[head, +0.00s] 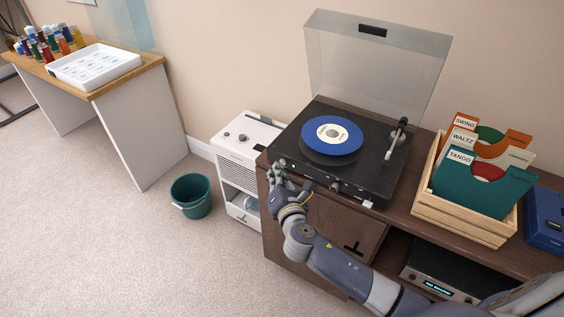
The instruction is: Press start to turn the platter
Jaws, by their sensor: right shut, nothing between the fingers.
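The black turntable (359,184) stands on the brown cabinet with its clear lid (373,68) raised. A blue record (332,135) with a cream label lies on the platter. The tonearm (396,138) is at the right side of the deck, off the record. A small lit green spot (293,165) shows at the deck's front left corner, where I cannot make out the start button clearly. My right gripper (275,170) is shut and empty, close to this front left corner. I cannot tell whether its fingertips touch the deck. My left gripper is not in view.
A wooden crate (461,226) of record sleeves stands right of the turntable, with a blue box (546,219) beyond it. An amplifier (437,278) sits on the shelf below. A white machine (243,140) and a green bucket (192,195) stand left of the cabinet. The carpet at left is clear.

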